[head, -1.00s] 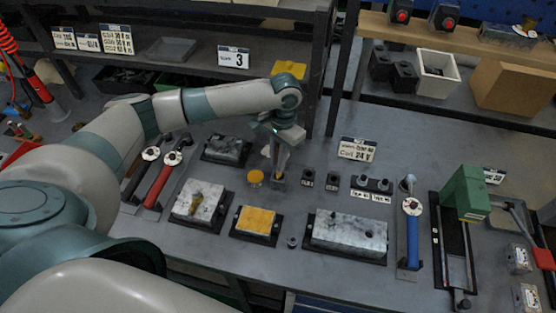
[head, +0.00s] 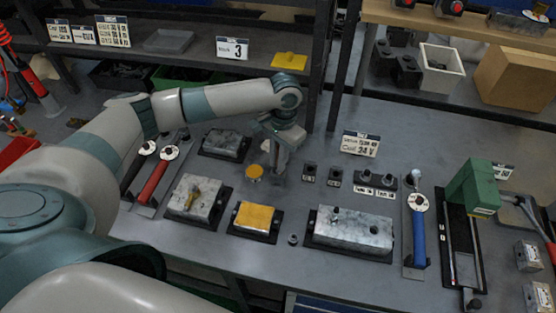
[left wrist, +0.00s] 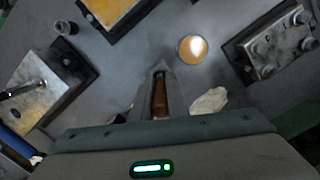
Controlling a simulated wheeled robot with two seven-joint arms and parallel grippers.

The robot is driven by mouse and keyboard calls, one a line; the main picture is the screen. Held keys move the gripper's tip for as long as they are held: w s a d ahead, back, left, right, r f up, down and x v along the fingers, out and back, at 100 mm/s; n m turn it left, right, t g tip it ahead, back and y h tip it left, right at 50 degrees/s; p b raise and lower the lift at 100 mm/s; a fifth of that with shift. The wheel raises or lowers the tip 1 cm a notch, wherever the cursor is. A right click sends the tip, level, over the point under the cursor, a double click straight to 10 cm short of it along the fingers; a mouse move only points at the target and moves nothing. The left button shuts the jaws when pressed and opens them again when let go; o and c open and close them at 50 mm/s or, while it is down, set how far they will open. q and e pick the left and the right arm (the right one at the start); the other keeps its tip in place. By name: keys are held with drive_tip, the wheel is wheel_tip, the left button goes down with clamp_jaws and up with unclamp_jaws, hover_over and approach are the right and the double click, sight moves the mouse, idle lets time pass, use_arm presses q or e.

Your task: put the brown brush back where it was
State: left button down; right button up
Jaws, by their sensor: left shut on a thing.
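My left gripper (head: 279,172) is shut on the brown brush (left wrist: 160,98). In the left wrist view the brown handle shows between the two fingers (left wrist: 160,85). In the head view the fingers point down close to the bench, just right of a small round yellow pot (head: 254,172), and the brush is mostly hidden by them. Whether the brush touches anything below cannot be told. The yellow pot also shows in the left wrist view (left wrist: 193,48), apart from the fingers. My right gripper is not in view.
Two small black blocks (head: 309,172) stand right of the gripper. A yellow-topped block (head: 255,217), a grey block (head: 352,230) and another grey block (head: 226,143) lie around it. A whitish crumpled thing (left wrist: 208,103) lies near the fingers. The bench right of the black blocks holds pegs (head: 376,180).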

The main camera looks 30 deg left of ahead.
use_arm(q)
drive_tip(key=shift+f, duration=0.45)
drive_tip(key=shift+f, duration=0.2)
drive_tip(key=c, duration=1.6)
unclamp_jaws()
drive_tip(key=shift+c, duration=0.2)
drive_tip(key=shift+r, duration=0.1)
drive_tip(key=shift+w+r, duration=0.1)
drive_tip(key=shift+r, duration=0.35)
wheel_tip(320, 180, up, 16)
drive_tip(key=w+b, duration=0.1)
drive_tip(key=b, duration=0.2)
drive_tip(key=shift+w+d+r+b, duration=0.15)
drive_tip(key=shift+w+d+b, duration=0.1)
drive_tip(key=shift+w+b, duration=0.05)
